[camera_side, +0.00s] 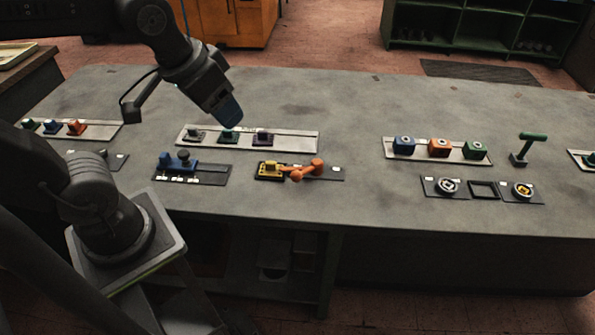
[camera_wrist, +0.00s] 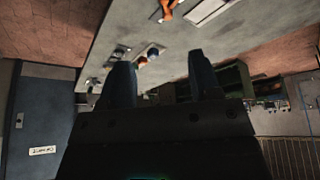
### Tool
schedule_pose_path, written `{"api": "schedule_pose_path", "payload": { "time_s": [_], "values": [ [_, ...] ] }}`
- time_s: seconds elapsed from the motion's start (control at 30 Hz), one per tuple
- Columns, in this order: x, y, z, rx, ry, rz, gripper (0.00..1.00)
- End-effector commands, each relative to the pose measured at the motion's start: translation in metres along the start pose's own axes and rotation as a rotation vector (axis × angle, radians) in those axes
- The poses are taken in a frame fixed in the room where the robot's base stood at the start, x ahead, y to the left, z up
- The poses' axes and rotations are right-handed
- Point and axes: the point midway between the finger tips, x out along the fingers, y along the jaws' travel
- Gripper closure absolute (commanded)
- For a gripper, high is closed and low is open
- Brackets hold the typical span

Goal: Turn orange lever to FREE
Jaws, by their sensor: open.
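The orange lever (camera_side: 305,170) lies low along a dark plate on the bench, beside a yellow block (camera_side: 270,168). A small pale mark shows at the plate's right end; I cannot read any FREE label. My gripper (camera_side: 229,115) is above the bench, up and to the left of the lever in the side view, apart from it. In the wrist view my gripper (camera_wrist: 163,72) shows two dark fingers spread wide with nothing held between them. An orange piece at the top edge of the wrist view may be the lever, but I cannot be sure.
A pale strip with three small blocks (camera_side: 292,143) lies behind the lever. A blue block device (camera_side: 178,163) stands to its left. Blue, orange and green blocks (camera_side: 439,148) and a green-handled lever (camera_side: 530,145) stand to the right. Bench between lever and right-hand blocks is clear.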

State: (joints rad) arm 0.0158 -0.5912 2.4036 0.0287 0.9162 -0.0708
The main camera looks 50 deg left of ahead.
Motion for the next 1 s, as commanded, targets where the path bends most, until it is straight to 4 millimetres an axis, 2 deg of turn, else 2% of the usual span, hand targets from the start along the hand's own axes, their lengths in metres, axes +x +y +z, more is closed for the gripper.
{"api": "schedule_pose_path", "payload": {
  "time_s": [0.1, 0.27, 0.5, 0.7, 1.0],
  "values": [
    [0.021, 0.003, -0.027, -0.036, -0.092, -0.025, 0.43],
    [0.056, 0.007, -0.059, -0.086, -0.198, -0.071, 0.43],
    [0.129, 0.017, -0.092, -0.152, -0.342, -0.159, 0.43],
    [0.179, 0.023, -0.101, -0.186, -0.414, -0.220, 0.43],
    [0.205, 0.022, -0.097, -0.198, -0.436, -0.242, 0.43]
  ]
}}
